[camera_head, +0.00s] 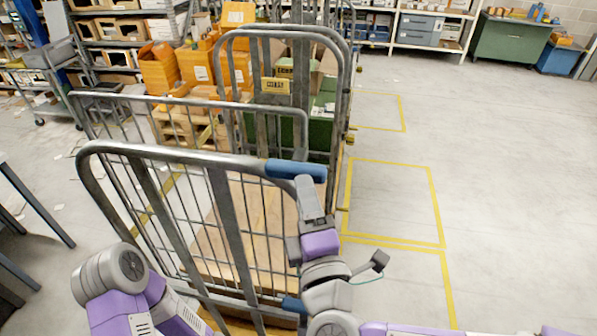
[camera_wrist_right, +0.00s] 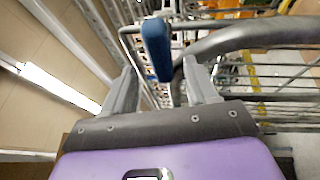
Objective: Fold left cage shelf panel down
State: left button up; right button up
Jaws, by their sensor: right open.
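The near cage has a grey tubular frame (camera_head: 150,151) with wire mesh and stands upright in the middle of the head view. A blue grip (camera_head: 297,169) sits at the top right end of this frame. My right gripper (camera_head: 305,183) is just below the grip, open. In the wrist view, the blue grip (camera_wrist_right: 157,48) shows beyond and between the spread fingers of my right gripper (camera_wrist_right: 160,74); contact cannot be told. A brown board (camera_head: 262,208) shows through the mesh; whether it is the shelf panel is unclear. My left gripper is not in view.
Behind stands another cage frame (camera_head: 340,62) with a green crate (camera_head: 318,130). Orange bins (camera_head: 160,70) and loaded racks are at the back left. Open floor with yellow lines (camera_head: 438,205) lies to the right. Dark table legs (camera_head: 38,207) are at the left edge.

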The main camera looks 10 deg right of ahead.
aim_at(298, 172)
jog(key=shift+w+a+r+p, duration=0.15)
jog(key=shift+w+p, duration=0.5)
jog(key=shift+w, duration=0.4)
jog(key=shift+w+a+r+p, duration=0.15)
jog(key=shift+w+p, duration=0.55)
jog(key=shift+w, duration=0.4)
jog(key=shift+w+r+p, duration=0.15)
jog(key=shift+w+p, duration=0.5)
jog(key=shift+w, duration=0.4)
grip_shut()
